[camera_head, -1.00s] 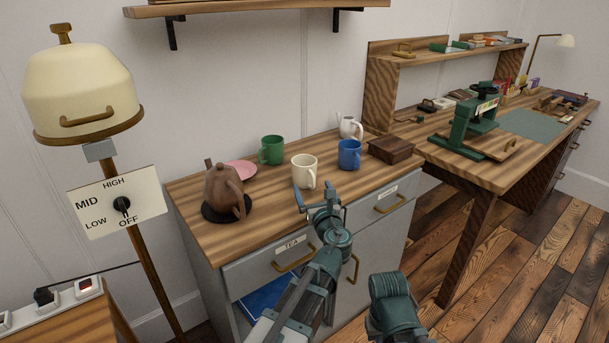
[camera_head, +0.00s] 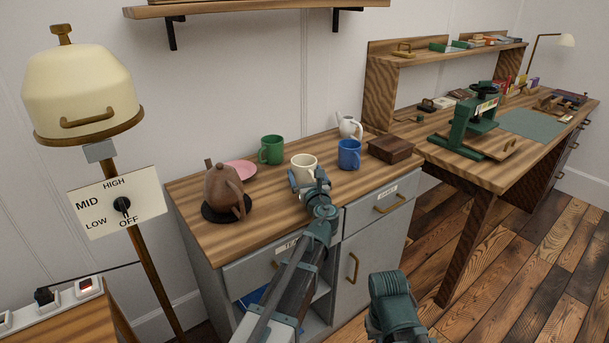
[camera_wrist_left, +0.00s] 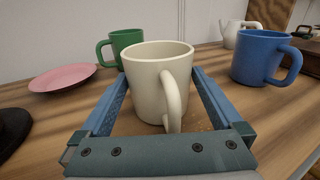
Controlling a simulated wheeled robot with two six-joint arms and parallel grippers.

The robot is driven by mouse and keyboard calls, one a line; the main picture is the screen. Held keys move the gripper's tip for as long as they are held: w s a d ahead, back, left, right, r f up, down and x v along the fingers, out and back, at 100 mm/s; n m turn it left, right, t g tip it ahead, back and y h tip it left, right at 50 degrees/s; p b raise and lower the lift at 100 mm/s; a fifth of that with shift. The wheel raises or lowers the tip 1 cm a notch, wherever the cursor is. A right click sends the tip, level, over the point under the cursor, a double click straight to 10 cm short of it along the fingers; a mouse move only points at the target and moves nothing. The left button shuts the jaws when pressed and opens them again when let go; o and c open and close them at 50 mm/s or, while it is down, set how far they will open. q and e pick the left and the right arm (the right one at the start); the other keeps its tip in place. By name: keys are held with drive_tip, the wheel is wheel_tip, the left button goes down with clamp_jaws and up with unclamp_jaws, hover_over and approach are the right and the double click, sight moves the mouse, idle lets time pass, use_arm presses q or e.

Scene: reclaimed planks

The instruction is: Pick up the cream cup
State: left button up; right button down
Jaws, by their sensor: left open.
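The cream cup (camera_head: 303,163) stands upright on the wooden cabinet top, its lower part hidden behind my left gripper (camera_head: 307,177) in the head view. In the left wrist view the cream cup (camera_wrist_left: 155,80) stands between the two blue fingers of my left gripper (camera_wrist_left: 160,95), its handle turned toward the wrist. The left gripper is open, with one finger on each side of the cup. I cannot tell whether either finger touches it. In the head view a part of my right arm shows low in the middle, with no fingers visible.
A blue mug (camera_head: 349,154) stands close right of the cup, a green mug (camera_head: 271,150) behind left. A pink plate (camera_head: 240,171), a brown teapot (camera_head: 222,187), a white pitcher (camera_head: 349,127) and a wooden box (camera_head: 390,150) share the cabinet top.

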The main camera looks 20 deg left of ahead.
use_arm(q)
drive_tip(key=shift+c, duration=0.2)
drive_tip(key=shift+s, duration=0.1)
drive_tip(key=c, duration=1.2)
drive_tip(key=shift+r, duration=0.15)
drive_tip(key=shift+c, duration=0.2)
drive_tip(key=shift+r+p, duration=0.55)
drive_tip(key=shift+p, duration=0.2)
wheel_tip(320, 180, up, 3)
drive_tip(key=p, duration=0.3)
drive_tip(key=a+v, duration=0.1)
drive_tip(key=v, duration=1.4)
drive_tip(key=shift+s+r+p, duration=0.25)
drive_tip(key=shift+s+p, duration=0.05)
drive_tip(key=shift+s, duration=0.5)
